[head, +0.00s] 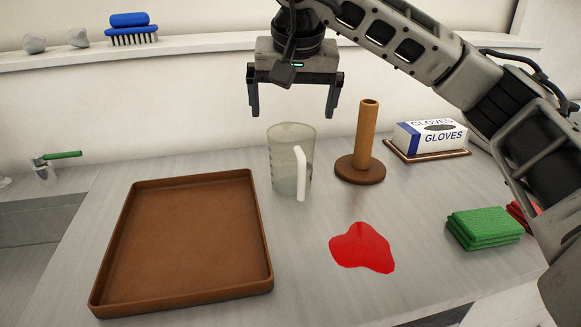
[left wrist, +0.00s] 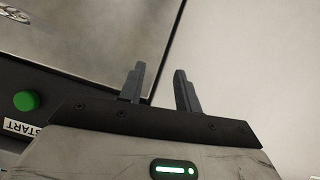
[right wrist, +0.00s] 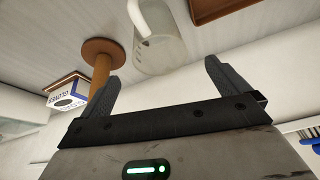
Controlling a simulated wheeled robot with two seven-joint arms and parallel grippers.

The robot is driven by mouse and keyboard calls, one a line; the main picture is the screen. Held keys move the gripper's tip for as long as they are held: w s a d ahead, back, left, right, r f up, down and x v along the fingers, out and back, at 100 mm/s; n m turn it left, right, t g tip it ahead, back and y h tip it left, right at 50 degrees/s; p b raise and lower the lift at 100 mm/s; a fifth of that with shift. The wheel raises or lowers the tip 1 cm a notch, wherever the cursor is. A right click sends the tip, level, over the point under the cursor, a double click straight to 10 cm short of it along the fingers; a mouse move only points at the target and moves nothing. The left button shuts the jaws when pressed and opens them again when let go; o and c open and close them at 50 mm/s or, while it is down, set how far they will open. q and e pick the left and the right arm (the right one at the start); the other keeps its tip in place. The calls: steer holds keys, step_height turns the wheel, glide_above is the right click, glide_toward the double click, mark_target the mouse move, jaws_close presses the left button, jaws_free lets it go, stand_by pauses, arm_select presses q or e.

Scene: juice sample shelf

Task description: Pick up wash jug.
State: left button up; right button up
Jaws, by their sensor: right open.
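The wash jug (head: 284,165) is a clear grey beaker-like jug with a white handle (head: 300,172). It stands upright on the counter, just right of the brown tray. It also shows in the right wrist view (right wrist: 165,52), between and beyond the fingertips. My right gripper (head: 292,114) is open and empty, above the jug and apart from it, fingers pointing down. My left gripper (left wrist: 160,70) shows only in the left wrist view. Its fingers stand apart with nothing between them, near a dark panel with a green START button (left wrist: 26,101).
The brown tray (head: 185,240) is empty. A wooden post on a round base (head: 366,145) stands close right of the jug. A glove box (head: 430,137), green cloths (head: 483,228) and a red spill (head: 362,248) lie further right. A blue brush (head: 132,30) and stones sit on the back ledge.

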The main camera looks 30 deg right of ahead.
mark_target(292, 134)
steer(key=x, duration=0.5)
steer(key=shift+f, duration=0.1)
steer(key=shift+s+x, duration=0.1)
steer(key=shift+x, duration=1.3)
steer(key=shift+s+x, duration=0.15)
steer(key=shift+x, duration=1.2)
steer(key=c, duration=1.1)
steer(key=shift+c, duration=0.8)
